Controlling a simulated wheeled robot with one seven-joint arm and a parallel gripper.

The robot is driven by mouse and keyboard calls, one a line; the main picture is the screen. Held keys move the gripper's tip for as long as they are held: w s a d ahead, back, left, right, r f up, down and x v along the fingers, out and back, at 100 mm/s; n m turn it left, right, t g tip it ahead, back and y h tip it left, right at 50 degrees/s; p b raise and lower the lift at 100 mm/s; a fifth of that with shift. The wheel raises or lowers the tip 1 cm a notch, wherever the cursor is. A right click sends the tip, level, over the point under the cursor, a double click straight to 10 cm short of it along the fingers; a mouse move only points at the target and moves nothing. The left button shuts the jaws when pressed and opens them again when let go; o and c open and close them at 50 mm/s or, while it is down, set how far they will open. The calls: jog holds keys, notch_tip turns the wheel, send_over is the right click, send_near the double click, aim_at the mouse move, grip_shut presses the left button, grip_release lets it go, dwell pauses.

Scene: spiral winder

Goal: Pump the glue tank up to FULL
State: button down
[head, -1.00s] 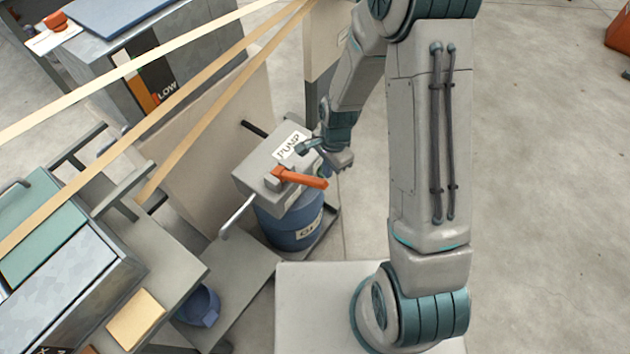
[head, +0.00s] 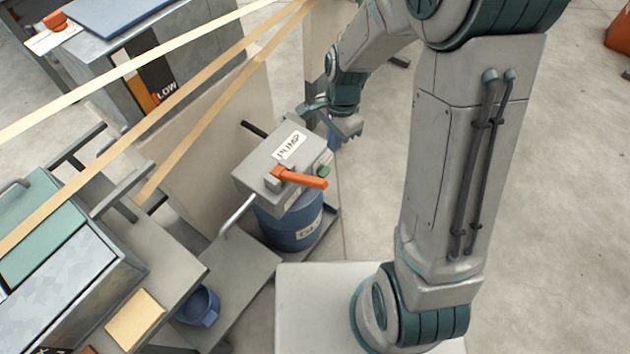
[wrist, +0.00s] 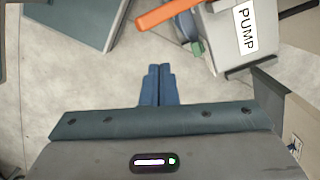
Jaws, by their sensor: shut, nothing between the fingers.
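The grey pump box (head: 262,177) with a PUMP label sits on top of the blue glue tank (head: 283,232). An orange lever (head: 302,178) lies roughly level across its near right side; it also crosses the top of the wrist view (wrist: 168,12). A green button or knob (head: 323,171) is on the box's right side, and shows in the wrist view (wrist: 197,48). My gripper (head: 331,134) is beside the box's far right corner, apart from the lever. Its blue fingers (wrist: 158,72) are shut and empty. A gauge panel (head: 152,78) shows LOW beside an orange area.
Several pale paper strips (head: 150,112) stretch diagonally over the cabinet on the left. A beige panel (head: 205,150) stands behind the pump. A blue bowl-like container (head: 199,305) sits below left. The floor on the right is open.

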jog(key=s+d+r+n+t, duration=0.1)
jog(key=s+d+r+n, duration=0.3)
jog(key=s+r, duration=0.3)
jog(key=s+d+r+n+t+h, duration=0.1)
jog(key=s+d+r+n+t, duration=0.1)
jog(key=s+d+r+n, duration=0.3)
notch_tip(320, 180, up, 4)
jog(key=s+n, duration=0.2)
jog(key=shift+s+r+t, duration=0.15)
jog(key=shift+s+t, duration=0.15)
